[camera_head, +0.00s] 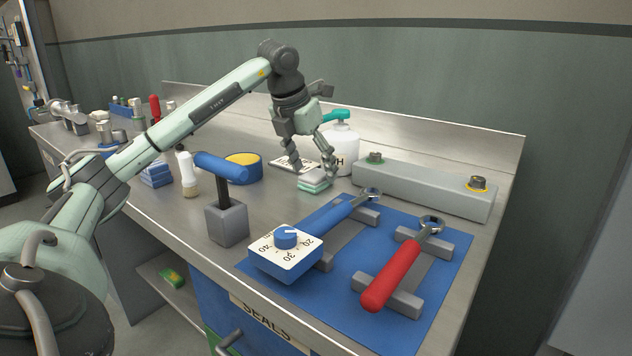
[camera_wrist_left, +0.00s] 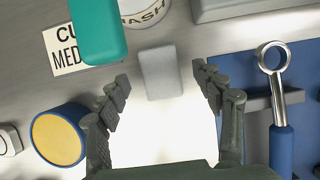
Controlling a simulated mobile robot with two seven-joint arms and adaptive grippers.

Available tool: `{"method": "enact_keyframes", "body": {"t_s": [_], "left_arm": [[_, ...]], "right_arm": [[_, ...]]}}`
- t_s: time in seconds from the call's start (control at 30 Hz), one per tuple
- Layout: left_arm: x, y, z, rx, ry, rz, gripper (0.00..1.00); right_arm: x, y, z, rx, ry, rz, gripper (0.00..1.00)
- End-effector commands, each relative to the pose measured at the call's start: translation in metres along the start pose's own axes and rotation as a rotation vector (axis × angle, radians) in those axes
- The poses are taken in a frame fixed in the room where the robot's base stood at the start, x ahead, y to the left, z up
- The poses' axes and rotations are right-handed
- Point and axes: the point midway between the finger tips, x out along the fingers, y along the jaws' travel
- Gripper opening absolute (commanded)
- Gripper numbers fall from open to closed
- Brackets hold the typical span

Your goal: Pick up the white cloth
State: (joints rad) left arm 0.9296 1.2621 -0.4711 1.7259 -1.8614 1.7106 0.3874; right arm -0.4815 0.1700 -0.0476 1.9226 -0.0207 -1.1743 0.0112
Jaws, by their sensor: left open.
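I cannot tell if a fingertip touches the cloth. My right gripper is not in view.
A white wash bottle (camera_head: 343,148) with a teal pump top stands right behind the cloth. A lettered card (camera_head: 287,161) and a blue-yellow round tin (camera_head: 244,168) are to the left. A blue mat (camera_head: 448,268) with wrenches lies to the right. A grey bar (camera_head: 425,188) lies behind it.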

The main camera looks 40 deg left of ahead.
Motion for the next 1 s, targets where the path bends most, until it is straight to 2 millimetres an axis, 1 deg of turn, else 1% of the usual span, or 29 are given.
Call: {"method": "enact_keyframes", "body": {"t_s": [0.03,0.13,0.37,0.83,1.0], "left_arm": [[0.0064,-0.0005,-0.0001,0.0,0.001,-0.001,0.67],[0.0126,-0.0004,0.0002,0.001,0.0,-0.001,0.67],[0.0135,-0.0003,0.0004,0.001,-0.001,-0.001,0.67],[0.013,-0.0004,0.0006,0.0,-0.002,-0.001,0.09],[0.0126,-0.0004,0.0008,0.0,-0.002,-0.001,0.09]], "right_arm": [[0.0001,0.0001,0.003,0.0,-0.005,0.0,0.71],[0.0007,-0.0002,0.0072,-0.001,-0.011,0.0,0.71],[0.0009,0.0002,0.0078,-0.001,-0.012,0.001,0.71],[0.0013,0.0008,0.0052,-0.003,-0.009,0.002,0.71],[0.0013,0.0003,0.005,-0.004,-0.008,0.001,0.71]]}}
